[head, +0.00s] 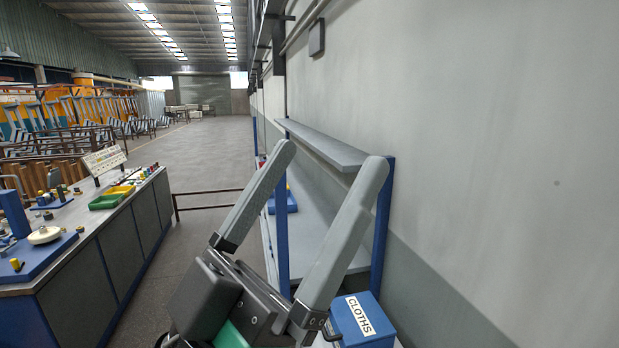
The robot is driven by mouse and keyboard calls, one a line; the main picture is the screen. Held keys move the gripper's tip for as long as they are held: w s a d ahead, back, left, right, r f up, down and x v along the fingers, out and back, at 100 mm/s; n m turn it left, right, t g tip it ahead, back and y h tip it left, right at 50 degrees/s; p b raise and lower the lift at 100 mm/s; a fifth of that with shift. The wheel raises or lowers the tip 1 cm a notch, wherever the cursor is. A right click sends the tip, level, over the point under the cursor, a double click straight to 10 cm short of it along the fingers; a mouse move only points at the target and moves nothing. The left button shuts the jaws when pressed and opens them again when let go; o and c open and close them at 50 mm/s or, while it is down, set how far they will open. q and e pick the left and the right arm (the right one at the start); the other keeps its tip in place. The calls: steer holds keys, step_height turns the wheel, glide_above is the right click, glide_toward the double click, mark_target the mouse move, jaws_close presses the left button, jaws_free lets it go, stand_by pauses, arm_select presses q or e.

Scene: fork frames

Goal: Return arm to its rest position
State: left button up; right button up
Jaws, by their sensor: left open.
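My left gripper (328,160) fills the lower middle of the head view, close to the camera. Its two long grey fingers point up and stand wide apart, with nothing between them. The gripper's dark body is at the bottom of the picture, and the arm behind it is mostly out of frame. My right gripper does not show.
A blue box labelled CLOTHS (362,322) stands at the lower right, beside the gripper. A blue-framed shelf unit (330,148) stands along the grey wall (480,150) behind the fingers. A workbench (103,238) with green and yellow trays is at left. Open floor (205,150) lies beyond.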

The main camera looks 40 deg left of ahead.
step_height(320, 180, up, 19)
steer(key=p, duration=1.9)
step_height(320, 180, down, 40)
steer(key=b, duration=4)
